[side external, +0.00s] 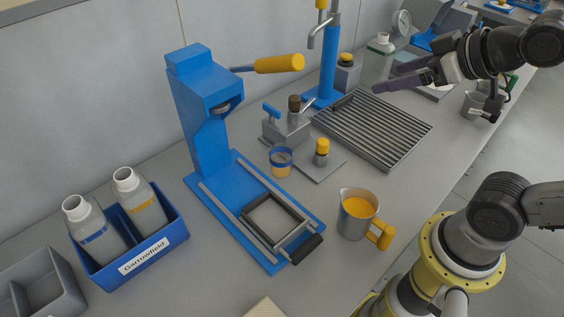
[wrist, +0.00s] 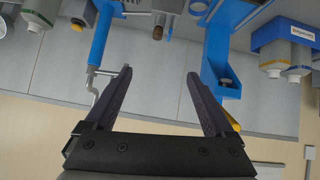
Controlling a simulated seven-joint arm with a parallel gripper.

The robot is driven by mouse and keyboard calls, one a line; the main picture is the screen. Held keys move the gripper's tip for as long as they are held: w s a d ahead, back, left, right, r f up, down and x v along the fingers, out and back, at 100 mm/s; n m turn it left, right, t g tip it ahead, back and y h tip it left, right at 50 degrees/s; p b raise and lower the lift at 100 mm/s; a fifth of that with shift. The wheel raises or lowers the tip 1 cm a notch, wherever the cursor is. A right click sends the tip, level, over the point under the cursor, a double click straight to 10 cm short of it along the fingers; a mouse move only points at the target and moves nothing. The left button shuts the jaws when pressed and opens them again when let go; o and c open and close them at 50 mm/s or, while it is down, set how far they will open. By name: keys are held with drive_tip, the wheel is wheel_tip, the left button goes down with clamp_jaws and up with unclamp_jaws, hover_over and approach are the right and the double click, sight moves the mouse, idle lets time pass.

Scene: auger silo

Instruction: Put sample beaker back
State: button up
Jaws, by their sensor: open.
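A small clear beaker (side external: 281,161) with a blue rim band and an orange-tan content stands upright on the counter in the side view. It is right of the blue press (side external: 210,125) and left of a small grey plate (side external: 319,163). My gripper (side external: 380,88) is up at the right, above the slatted drain grid (side external: 375,130), well apart from the beaker. In the wrist view my gripper (wrist: 158,73) is open, with nothing between its fingers.
A metal jug (side external: 355,214) with a yellow handle stands in front. The press's yellow lever (side external: 280,64) and a blue column (side external: 328,60) rise near the beaker. A blue bin (side external: 155,257) with two bottles is at left. Clear counter lies between press and jug.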

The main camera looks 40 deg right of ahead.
sight(271, 151)
drive_tip(key=w+a+f+n+t+y, duration=0.1)
drive_tip(key=w+n+t+y, duration=0.1)
drive_tip(key=w, duration=0.5)
drive_tip(key=w+a+f+n+t+y, duration=0.1)
drive_tip(key=w+a+f+n+t, duration=0.15)
drive_tip(key=w, duration=0.45)
drive_tip(key=s+f+y, duration=0.1)
drive_tip(key=f, duration=0.5)
drive_tip(key=s+a+f+g+y, duration=0.1)
drive_tip(key=f, duration=0.6)
drive_tip(key=s+f+g+y, duration=0.1)
drive_tip(key=f, duration=0.6)
drive_tip(key=shift+a+f+m, duration=0.2)
drive_tip(key=shift+a+m, duration=0.15)
drive_tip(key=shift+a, duration=0.05)
drive_tip(key=x, duration=1.3)
drive_tip(key=shift+w, duration=0.35)
drive_tip(key=c, duration=1.1)
